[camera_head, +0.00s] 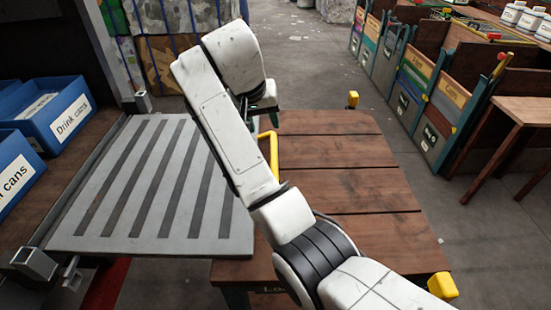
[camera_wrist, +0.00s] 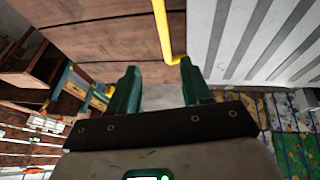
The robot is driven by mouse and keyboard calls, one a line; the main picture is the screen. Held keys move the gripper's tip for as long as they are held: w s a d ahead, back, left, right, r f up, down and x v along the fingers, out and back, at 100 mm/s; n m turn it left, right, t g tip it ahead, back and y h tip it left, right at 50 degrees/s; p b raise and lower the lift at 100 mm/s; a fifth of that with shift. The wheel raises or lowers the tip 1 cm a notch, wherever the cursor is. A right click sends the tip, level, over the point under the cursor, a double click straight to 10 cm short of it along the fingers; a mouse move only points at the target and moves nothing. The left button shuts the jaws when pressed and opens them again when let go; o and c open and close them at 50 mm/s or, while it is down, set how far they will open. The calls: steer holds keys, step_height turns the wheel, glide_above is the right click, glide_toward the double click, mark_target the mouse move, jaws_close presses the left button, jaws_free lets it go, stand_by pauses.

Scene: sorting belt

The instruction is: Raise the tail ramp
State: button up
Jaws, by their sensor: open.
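A grey plate with dark stripes (camera_head: 160,235), which looks like the tail ramp, lies nearly flat at the left of the wooden deck (camera_head: 345,158). It also shows at the upper right of the wrist view (camera_wrist: 235,45). A yellow handle bar (camera_head: 274,160) is at the border of plate and deck; which one carries it is unclear. My gripper (camera_wrist: 157,78) is open and empty, with green fingers. In the wrist view the bar (camera_wrist: 163,30) runs down from the top, its bent end near the right fingertip. In the head view my arm mostly hides the gripper.
Blue bins labelled for cans (camera_head: 62,115) stand on a dark bench at the left. Several labelled wooden bins (camera_head: 418,75) line the right, with a wooden table (camera_head: 525,110) beside them. Yellow corner caps (camera_head: 443,286) mark the deck. Grey floor is open beyond the deck.

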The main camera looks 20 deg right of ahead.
steer(key=b+x, duration=0.1)
steer(key=x, duration=0.4)
steer(key=b+x, duration=0.1)
steer(key=x, duration=0.4)
steer(key=s+a+b+x, duration=0.1)
steer(key=b+x, duration=0.1)
steer(key=x, duration=0.4)
steer(key=shift+f, duration=0.5)
jaws_close()
